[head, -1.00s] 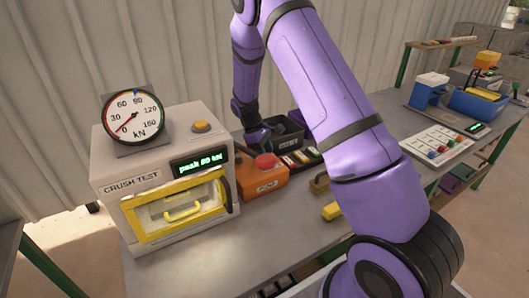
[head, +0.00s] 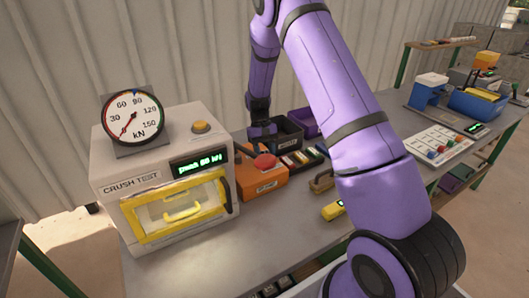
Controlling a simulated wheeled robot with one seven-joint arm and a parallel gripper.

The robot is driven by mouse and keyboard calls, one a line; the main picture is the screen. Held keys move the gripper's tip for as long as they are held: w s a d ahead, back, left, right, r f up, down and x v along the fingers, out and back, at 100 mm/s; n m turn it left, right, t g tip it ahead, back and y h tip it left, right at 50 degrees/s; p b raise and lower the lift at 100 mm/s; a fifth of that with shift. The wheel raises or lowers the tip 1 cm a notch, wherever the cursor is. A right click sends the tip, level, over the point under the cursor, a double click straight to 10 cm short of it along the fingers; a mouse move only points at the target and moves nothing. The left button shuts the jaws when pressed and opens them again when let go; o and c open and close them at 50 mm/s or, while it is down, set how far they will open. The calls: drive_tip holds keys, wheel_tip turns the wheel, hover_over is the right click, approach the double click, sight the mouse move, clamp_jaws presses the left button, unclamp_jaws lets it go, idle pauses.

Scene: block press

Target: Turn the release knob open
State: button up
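An orange pump box (head: 262,182) stands on the bench just right of the press, with a red round knob (head: 265,162) on its top. No other part that is clearly a release knob can be made out. My gripper (head: 263,140) is dark and hangs just behind and above the red knob, seen from far off. Its fingertips are small and dark, so I cannot tell whether they are open or whether they touch the knob. The grey press (head: 112,168) marked CRUSH TEST has a shut yellow-framed door (head: 140,233) and a dial gauge (head: 132,116) with its needle at the low end.
A dark bin (head: 288,130) and a purple bin (head: 303,119) stand behind the pump. A wooden-topped block (head: 321,182) and a yellow handheld device (head: 333,210) lie to its right.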

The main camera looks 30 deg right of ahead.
drive_tip(key=shift+m, duration=0.6)
drive_tip(key=o, duration=0.9)
drive_tip(key=v, duration=1)
drive_tip(key=shift+d+r, duration=0.2)
drive_tip(key=shift+r, duration=0.2)
drive_tip(key=shift+w, duration=0.15)
